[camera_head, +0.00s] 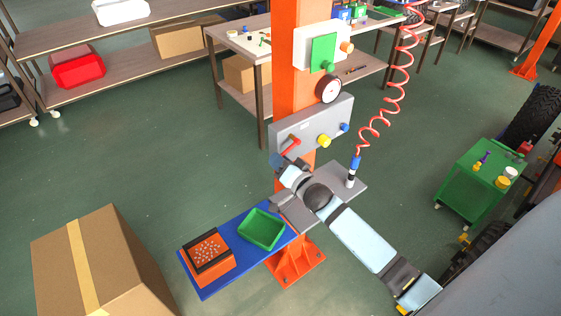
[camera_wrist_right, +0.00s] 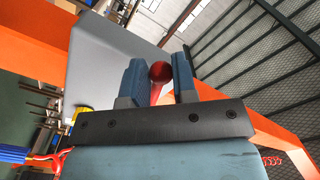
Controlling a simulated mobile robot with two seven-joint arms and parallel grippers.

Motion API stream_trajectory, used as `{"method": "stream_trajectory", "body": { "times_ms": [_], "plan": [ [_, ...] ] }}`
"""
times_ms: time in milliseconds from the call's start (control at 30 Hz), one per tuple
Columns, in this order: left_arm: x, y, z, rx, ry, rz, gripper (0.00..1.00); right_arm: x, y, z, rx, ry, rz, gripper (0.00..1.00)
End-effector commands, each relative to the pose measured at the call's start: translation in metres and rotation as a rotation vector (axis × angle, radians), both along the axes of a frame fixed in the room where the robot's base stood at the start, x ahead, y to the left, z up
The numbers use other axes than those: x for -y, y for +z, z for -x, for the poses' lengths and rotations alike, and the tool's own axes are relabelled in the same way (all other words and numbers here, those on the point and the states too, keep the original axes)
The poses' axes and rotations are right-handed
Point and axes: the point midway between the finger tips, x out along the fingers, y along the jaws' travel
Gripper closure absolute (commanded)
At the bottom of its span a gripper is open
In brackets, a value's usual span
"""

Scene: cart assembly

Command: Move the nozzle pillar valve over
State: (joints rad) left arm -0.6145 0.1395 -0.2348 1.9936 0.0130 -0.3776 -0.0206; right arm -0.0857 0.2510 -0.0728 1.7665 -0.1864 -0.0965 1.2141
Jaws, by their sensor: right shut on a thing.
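The valve's red lever (camera_head: 291,146) sticks out from the left part of the grey panel (camera_head: 318,118) on the orange pillar. My right gripper (camera_head: 281,160) is at this lever, with its arm reaching up from the lower right. In the right wrist view the red round-ended lever (camera_wrist_right: 160,73) stands between the two blue-grey fingers (camera_wrist_right: 158,88), which are shut on it. The grey panel (camera_wrist_right: 112,52) is behind it in that view. The lever's base is partly hidden by the gripper. My left gripper is not in view.
The orange pillar (camera_head: 297,80) carries a round gauge (camera_head: 329,89) and a yellow knob (camera_head: 324,141). A coiled red hose (camera_head: 392,100) runs down to a blue-topped nozzle (camera_head: 354,165). Below are a green tray (camera_head: 262,230) and an orange box (camera_head: 208,257) on a blue shelf.

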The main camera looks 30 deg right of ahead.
Motion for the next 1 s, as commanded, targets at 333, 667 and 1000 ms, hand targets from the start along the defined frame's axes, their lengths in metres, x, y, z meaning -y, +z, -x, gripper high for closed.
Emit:
{"method": "stream_trajectory", "body": {
  "times_ms": [333,667,1000],
  "plan": [
    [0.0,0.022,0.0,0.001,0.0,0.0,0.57,-0.004,0.026,-0.001,0.008,-0.001,0.001,0.82],
    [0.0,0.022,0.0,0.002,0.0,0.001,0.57,-0.003,0.026,-0.001,0.009,-0.002,0.002,0.57],
    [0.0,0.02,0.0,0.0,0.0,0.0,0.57,-0.005,0.023,0.0,0.004,-0.001,0.001,0.39]
  ]
}}
